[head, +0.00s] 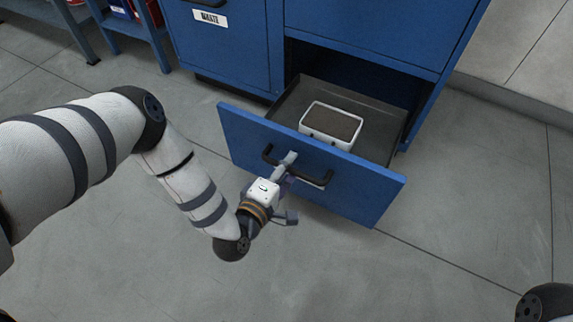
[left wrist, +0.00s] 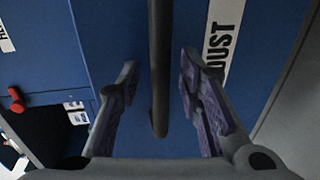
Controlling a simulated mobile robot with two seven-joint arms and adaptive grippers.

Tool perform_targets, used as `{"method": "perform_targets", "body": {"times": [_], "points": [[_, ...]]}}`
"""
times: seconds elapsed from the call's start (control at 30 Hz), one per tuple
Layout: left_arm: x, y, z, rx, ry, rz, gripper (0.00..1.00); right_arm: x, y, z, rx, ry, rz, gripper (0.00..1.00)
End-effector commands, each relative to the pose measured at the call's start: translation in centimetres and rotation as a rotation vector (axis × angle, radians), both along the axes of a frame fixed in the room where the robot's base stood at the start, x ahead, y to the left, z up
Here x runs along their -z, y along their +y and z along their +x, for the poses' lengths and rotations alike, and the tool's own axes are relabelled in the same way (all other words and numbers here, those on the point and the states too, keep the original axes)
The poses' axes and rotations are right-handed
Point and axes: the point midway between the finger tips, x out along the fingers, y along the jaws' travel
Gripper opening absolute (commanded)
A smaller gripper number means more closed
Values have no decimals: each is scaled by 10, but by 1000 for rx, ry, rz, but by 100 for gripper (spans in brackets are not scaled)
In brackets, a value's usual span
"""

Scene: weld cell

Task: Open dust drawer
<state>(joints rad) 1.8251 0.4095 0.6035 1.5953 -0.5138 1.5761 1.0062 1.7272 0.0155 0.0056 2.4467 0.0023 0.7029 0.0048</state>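The blue dust drawer (head: 362,196) stands pulled out from the cabinet, its grey inside showing in the head view. Its black bar handle (head: 318,180) is on the front face. In the left wrist view the handle (left wrist: 158,60) runs between my fingers, beside the white DUST label (left wrist: 224,38). My left gripper (head: 289,164) is at the handle. In the left wrist view it (left wrist: 158,72) is open, with a gap on each side of the bar. The right gripper is out of view.
A white-rimmed box with a dark top (head: 331,124) sits in the drawer. The blue cabinet (head: 365,35) stands behind, with a WASTE-labelled front (head: 210,18) at left. Blue shelving (head: 143,30) is at the upper left. The grey floor before the drawer is clear.

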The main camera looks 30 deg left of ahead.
Motion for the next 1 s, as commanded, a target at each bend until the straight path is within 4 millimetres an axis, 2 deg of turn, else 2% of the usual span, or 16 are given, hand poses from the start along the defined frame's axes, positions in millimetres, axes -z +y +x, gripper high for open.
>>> {"method": "perform_targets", "body": {"times": [0.13, 0.4, 0.5, 0.67, 1.0], "points": [[-2, 0, -18, 2, 3, -1, 33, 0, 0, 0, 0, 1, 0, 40], [-17, 3, -88, 1, 5, -2, 33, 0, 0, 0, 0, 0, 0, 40], [-21, 3, -105, 1, 3, 0, 33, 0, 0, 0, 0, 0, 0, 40], [-24, 4, -117, 0, 0, 0, 33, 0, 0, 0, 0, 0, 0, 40], [-24, 4, -117, 0, 0, 0, 33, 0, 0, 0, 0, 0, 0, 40]]}}
